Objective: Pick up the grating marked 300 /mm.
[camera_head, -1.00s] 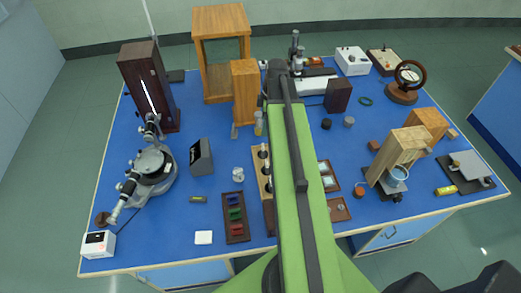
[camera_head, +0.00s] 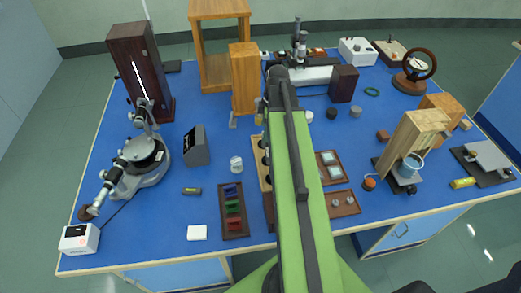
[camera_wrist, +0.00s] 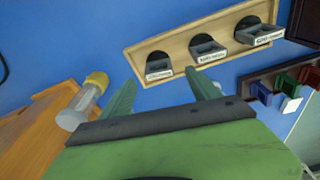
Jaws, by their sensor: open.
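A pale wooden rack (camera_wrist: 130,54) holds three dark gratings with white labels in the wrist view: a left one (camera_wrist: 158,67), a middle one (camera_wrist: 207,48) and a right one (camera_wrist: 259,33). The label print is too small and blurred for me to tell which reads 300 /mm. My gripper (camera_wrist: 162,80) is open and empty, its green fingers pointing toward the rack, with the left grating beyond the gap. In the head view the rack (camera_head: 257,178) is partly hidden behind my green arm, and the gripper is hidden.
A clear vial with a yellow cap (camera_wrist: 95,80) stands close left of my fingers. A dark tray of coloured pieces (camera_head: 233,211) lies left of the rack. A spectrometer (camera_head: 140,165) and a tall dark case (camera_head: 140,70) stand farther left. Small trays (camera_head: 343,204) lie to the right.

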